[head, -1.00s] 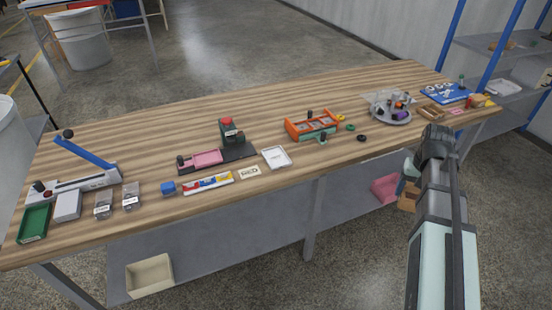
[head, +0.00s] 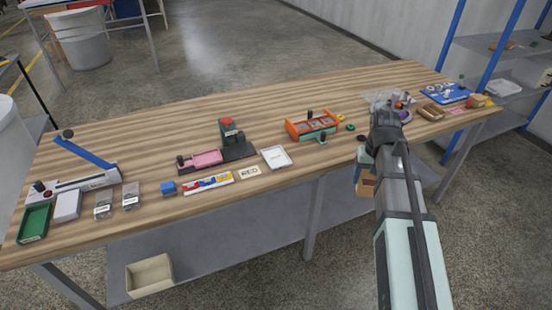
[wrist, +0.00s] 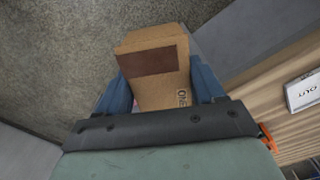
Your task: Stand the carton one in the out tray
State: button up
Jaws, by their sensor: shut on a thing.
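A brown cardboard carton (wrist: 172,95) with a dark brown patch and some dark lettering is held between the blue fingers of my gripper (wrist: 162,88). In the head view the carton (head: 366,188) hangs in front of the bench's front edge, partly behind my arm. My gripper (head: 362,165) is mostly hidden there. The white out tray (head: 277,157) lies on the bench near the front edge, left of the carton, and looks empty. In the wrist view the tray (wrist: 290,100) shows at the right edge with its OUT label, apart from the carton.
The wooden bench (head: 320,160) has an orange fixture (head: 312,124) behind and right of the tray. A dark stand with a pink block (head: 207,158) is to its left, and a RED card (head: 250,172) lies beside it. A round holder (head: 403,113) is partly behind my arm.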

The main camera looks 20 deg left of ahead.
jog(key=w+a+r+n, duration=0.1)
jog(key=a+r+n, duration=0.1)
jog(key=a, duration=1.1)
jog(key=w+a+r+n, duration=0.1)
jog(key=a+r+n, duration=0.1)
jog(key=a, duration=1)
jog(key=n, duration=0.2)
send_near(276, 158)
notch_tip(276, 158, down, 5)
jog(key=shift+w+f, duration=0.1)
jog(key=shift+w, duration=0.05)
jog(key=shift+f, duration=0.1)
jog(key=o, duration=1)
notch_tip(276, 158, up, 12)
jog(key=shift+r, duration=0.15)
